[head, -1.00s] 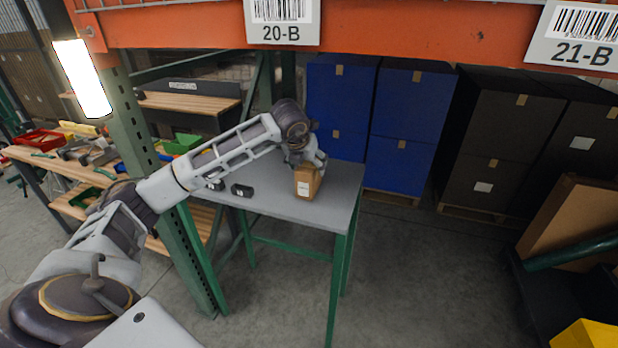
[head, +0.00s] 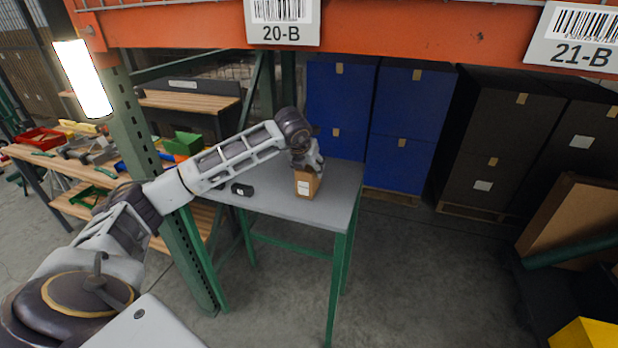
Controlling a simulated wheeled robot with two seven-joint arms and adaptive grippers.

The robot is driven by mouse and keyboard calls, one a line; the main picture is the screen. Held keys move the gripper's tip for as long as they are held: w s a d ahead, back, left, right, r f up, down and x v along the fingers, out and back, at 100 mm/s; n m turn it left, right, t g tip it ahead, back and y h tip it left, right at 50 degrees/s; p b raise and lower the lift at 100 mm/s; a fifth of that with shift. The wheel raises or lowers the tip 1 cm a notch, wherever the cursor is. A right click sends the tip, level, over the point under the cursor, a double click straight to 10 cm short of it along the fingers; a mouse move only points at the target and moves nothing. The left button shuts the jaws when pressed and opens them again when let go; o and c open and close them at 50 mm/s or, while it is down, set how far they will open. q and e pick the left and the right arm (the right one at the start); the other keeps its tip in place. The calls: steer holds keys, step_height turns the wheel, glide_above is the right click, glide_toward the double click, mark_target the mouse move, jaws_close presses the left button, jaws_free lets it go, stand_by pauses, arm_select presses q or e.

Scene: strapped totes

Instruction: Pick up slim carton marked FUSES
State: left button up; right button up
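A slim brown carton (head: 306,185) with a white label stands upright on the grey table (head: 285,207). The print on its label is too small to read. My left gripper (head: 311,166) reaches in from the left and points down over the top of the carton. Its fingers are at the carton's upper part, and I cannot tell whether they are closed on it. My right gripper is not in view.
A small black item (head: 242,189) lies on the table left of the carton. An orange rack beam (head: 400,30) crosses above, and a green upright (head: 150,170) stands left. Blue boxes (head: 402,155) are stacked behind. The table's front right is clear.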

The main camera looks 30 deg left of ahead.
arm_select(q)
steer(key=c, duration=0.5)
steer(key=shift+c, duration=0.9)
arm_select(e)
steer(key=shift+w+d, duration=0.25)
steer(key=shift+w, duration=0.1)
arm_select(q)
steer(key=shift+r, duration=0.15)
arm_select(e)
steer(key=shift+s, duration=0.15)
arm_select(q)
steer(key=shift+r, duration=0.45)
step_height(320, 180, up, 7)
steer(key=shift+r, duration=0.1)
steer(key=shift+r+b, duration=0.3)
steer(key=shift+r, duration=0.55)
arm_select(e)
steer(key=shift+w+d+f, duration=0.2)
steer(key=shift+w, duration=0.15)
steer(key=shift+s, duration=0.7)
